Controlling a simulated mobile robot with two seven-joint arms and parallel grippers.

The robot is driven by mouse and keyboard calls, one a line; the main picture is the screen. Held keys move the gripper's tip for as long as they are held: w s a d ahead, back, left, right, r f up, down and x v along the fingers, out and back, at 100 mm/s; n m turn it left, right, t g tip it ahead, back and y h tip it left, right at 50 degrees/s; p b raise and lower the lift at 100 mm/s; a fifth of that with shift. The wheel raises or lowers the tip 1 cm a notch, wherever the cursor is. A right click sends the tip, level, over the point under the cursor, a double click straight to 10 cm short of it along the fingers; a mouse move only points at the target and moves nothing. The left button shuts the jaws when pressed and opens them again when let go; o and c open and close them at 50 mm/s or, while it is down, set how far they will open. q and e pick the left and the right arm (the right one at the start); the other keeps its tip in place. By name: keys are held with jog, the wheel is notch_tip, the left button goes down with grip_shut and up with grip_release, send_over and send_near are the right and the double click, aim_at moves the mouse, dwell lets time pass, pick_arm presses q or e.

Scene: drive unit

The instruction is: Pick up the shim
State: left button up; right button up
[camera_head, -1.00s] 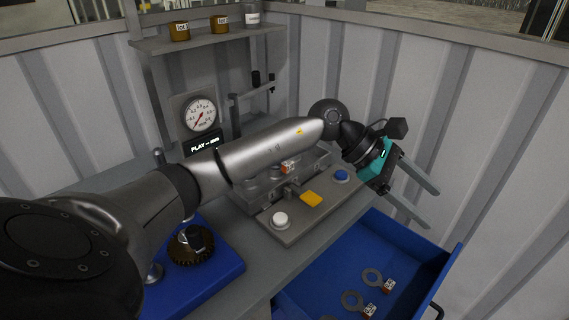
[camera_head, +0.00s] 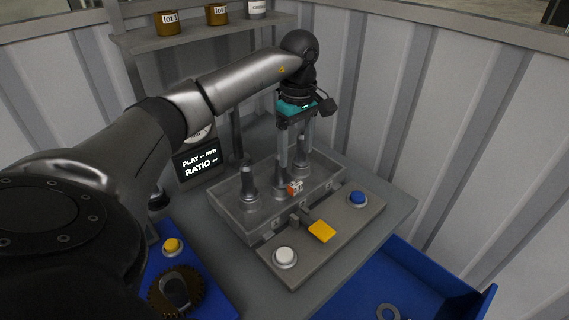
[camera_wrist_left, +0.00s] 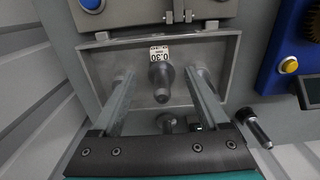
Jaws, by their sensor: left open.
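An orange and white tag (camera_head: 295,188) sits at the middle post inside the grey open-topped housing (camera_head: 237,217). In the left wrist view this tag (camera_wrist_left: 159,53) reads 0.30, just beyond the middle post (camera_wrist_left: 160,77). I cannot make out the shim ring it belongs to. A grey ring-shaped shim (camera_head: 388,312) lies in the blue drawer, cut off by the bottom edge of the picture. My left gripper (camera_head: 293,168) points down over the housing, open. Its fingers stand either side of the middle post in the left wrist view, with nothing visibly held. My right gripper is not in view.
Other posts (camera_head: 248,185) rise beside the fingers. In front are a white button (camera_head: 285,258), a yellow pad (camera_head: 321,231) and a blue button (camera_head: 357,199). The open blue drawer (camera_head: 440,275) is at lower right. A dark gear (camera_head: 175,291) is at lower left.

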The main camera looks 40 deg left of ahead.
aim_at(295, 183)
pick_arm(q)
notch_tip(295, 183, down, 3)
jog(key=shift+f, duration=0.95)
notch_tip(295, 183, down, 4)
jog(key=shift+r, duration=0.15)
jog(key=shift+f, duration=0.35)
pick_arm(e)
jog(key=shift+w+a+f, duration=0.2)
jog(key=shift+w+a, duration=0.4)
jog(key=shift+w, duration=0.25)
